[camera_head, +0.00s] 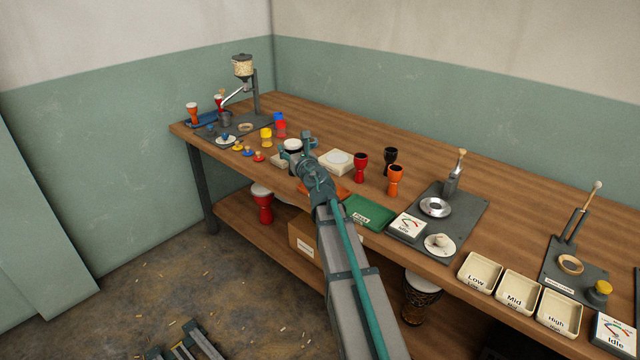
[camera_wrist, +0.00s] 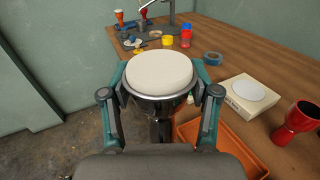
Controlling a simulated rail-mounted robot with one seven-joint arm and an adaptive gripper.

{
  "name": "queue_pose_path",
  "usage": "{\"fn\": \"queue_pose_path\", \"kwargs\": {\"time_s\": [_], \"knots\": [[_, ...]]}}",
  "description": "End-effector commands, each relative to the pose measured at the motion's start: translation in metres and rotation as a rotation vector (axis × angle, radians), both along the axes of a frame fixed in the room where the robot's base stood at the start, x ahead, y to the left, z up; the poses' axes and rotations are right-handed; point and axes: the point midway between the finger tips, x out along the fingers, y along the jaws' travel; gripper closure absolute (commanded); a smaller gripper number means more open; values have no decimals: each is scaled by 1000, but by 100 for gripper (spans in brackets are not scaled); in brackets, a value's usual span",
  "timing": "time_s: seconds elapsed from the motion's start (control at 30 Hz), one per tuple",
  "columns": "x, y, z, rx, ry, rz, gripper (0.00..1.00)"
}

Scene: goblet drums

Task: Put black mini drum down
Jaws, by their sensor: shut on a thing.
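The black mini drum (camera_wrist: 158,101) is in my gripper (camera_wrist: 160,88), with its round white head facing up and its dark stem below. The two teal fingers are closed around the sides of its bowl, and the drum looks upright. In the head view the white head of the drum (camera_head: 293,145) shows at the end of my gripper (camera_head: 297,153), over the front part of the workbench. The foot of the drum is hidden in the head view, and I cannot tell whether it touches anything.
An orange tray (camera_wrist: 235,146) lies right of the drum, with a beige pad (camera_wrist: 250,98) behind it. Red (camera_head: 361,165), black (camera_head: 390,158) and orange (camera_head: 396,178) goblets stand farther right. A green tray (camera_head: 368,213) lies near the front edge. Small colored items stand left.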

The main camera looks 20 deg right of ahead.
Motion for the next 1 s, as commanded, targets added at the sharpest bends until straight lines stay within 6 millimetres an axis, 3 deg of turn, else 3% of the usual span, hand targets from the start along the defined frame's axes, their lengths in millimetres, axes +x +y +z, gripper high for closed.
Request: {"fn": "queue_pose_path", "kwargs": {"time_s": [0.03, 0.3, 0.43, 0.83, 1.0], "knots": [[5, -13, -10, 2, 0, -4, 81], [17, -73, -36, 2, 0, -4, 81], [19, -89, -60, 2, 1, -2, 81], [24, -113, -89, 1, 0, -1, 81], [23, -115, -112, 1, 1, 0, 81]]}}
